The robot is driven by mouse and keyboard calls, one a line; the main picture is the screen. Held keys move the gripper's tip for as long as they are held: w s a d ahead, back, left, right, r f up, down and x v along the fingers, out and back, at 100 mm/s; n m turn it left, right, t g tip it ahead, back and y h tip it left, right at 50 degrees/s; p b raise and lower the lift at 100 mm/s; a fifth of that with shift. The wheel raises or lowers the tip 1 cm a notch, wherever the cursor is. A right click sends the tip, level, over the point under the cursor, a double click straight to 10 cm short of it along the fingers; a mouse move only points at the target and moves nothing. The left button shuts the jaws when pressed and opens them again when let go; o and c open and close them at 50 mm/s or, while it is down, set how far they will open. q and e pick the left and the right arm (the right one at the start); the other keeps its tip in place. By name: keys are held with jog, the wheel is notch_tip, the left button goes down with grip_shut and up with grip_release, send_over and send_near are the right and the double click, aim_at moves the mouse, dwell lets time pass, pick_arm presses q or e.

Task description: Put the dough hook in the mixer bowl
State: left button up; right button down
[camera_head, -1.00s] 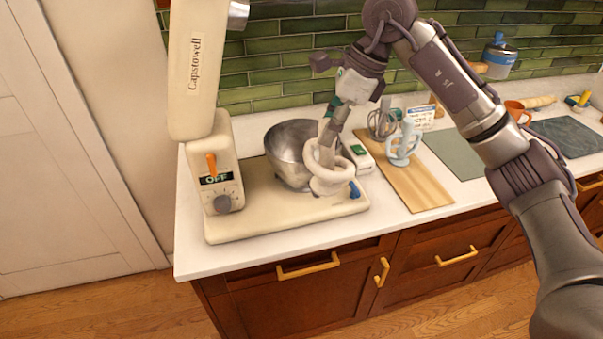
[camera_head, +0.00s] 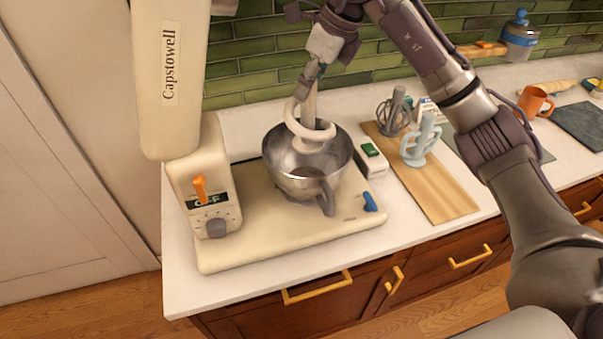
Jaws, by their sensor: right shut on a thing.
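The metal mixer bowl (camera_head: 335,180) stands on the base plate (camera_head: 255,228) of the cream Capstowell mixer, its handle toward the front. My right gripper (camera_head: 312,82) is shut on the cream spiral dough hook (camera_head: 322,134) and points down over the bowl. The hook hangs from the gripper, with its lower coil at the bowl's mouth. I cannot tell how deep the coil reaches or whether it touches the bowl. The mixer head (camera_head: 168,85) is tilted up at the left. My left gripper is not in view.
A wooden board (camera_head: 448,204) to the right holds a wire whisk (camera_head: 392,115) and a pale blue beater (camera_head: 421,142). A small white box with a green top (camera_head: 371,150) stands beside the bowl. The front counter strip is clear.

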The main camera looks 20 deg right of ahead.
aim_at(314, 123)
jog(key=shift+s+f, duration=0.25)
jog(key=shift+f, duration=0.65)
notch_tip(314, 123, down, 5)
jog(key=shift+w+f+p, duration=0.1)
jog(key=shift+f+p, duration=0.05)
jog(key=shift+p, duration=0.5)
notch_tip(314, 123, down, 4)
jog(key=shift+r+p, duration=0.1)
jog(key=shift+p, duration=0.6)
jog(key=shift+f, duration=0.45)
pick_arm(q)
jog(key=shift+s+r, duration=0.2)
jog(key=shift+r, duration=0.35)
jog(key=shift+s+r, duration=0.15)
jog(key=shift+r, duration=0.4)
pick_arm(e)
jog(key=shift+f, duration=0.2)
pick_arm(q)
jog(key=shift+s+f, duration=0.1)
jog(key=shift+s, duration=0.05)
pick_arm(e)
jog(key=c, duration=0.8)
grip_release()
